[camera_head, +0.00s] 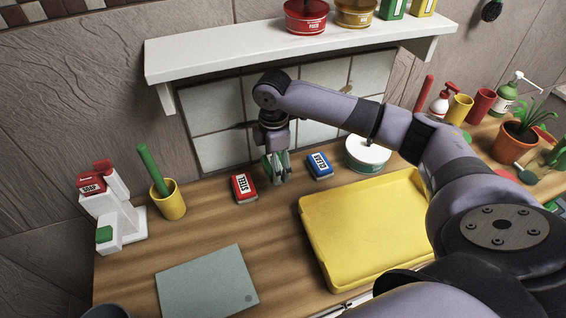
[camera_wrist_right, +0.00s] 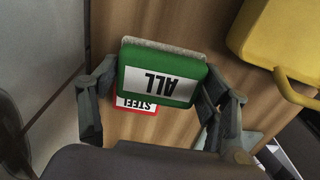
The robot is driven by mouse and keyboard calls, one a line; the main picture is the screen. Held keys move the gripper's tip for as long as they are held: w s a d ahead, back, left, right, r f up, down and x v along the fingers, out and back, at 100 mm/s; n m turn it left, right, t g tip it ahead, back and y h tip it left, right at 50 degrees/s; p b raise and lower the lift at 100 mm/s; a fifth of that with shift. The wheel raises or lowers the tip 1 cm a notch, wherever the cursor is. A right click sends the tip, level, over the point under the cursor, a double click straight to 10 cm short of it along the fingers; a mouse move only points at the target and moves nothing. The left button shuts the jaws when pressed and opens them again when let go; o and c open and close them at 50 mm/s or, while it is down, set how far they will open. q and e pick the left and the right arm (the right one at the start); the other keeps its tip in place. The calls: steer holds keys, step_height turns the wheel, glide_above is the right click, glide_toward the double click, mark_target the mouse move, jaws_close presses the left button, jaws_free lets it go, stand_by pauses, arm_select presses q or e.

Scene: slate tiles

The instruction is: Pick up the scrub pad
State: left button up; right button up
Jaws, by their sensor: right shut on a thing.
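A green scrub pad labelled ALL (camera_wrist_right: 160,82) sits between the fingers of my right gripper (camera_wrist_right: 156,104) in the right wrist view. The fingers are shut on its two sides. In the head view my right gripper (camera_head: 277,168) is near the back of the counter, and the pad is mostly hidden by the fingers. A red pad labelled STEEL (camera_head: 244,187) lies to its left, and a blue pad (camera_head: 320,166) lies to its right. The STEEL pad (camera_wrist_right: 136,105) is partly covered by the green pad in the wrist view. My left gripper is not in view.
A yellow tray (camera_head: 318,232) fills the counter's middle right. A grey mat (camera_head: 205,285) lies at the front left. A yellow cup (camera_head: 169,207) and a white soap holder (camera_head: 122,225) stand at the left. A white shelf (camera_head: 225,57) overhangs the back, and a white round tub (camera_head: 368,152) stands right.

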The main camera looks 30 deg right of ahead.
steer(key=s+a+b, duration=0.1)
steer(key=s+a, duration=0.3)
steer(key=a, duration=1)
steer(key=shift+b, duration=0.4)
steer(key=shift+a, duration=0.1)
steer(key=o, duration=0.5)
steer(key=shift+w, duration=0.1)
steer(key=c, duration=0.5)
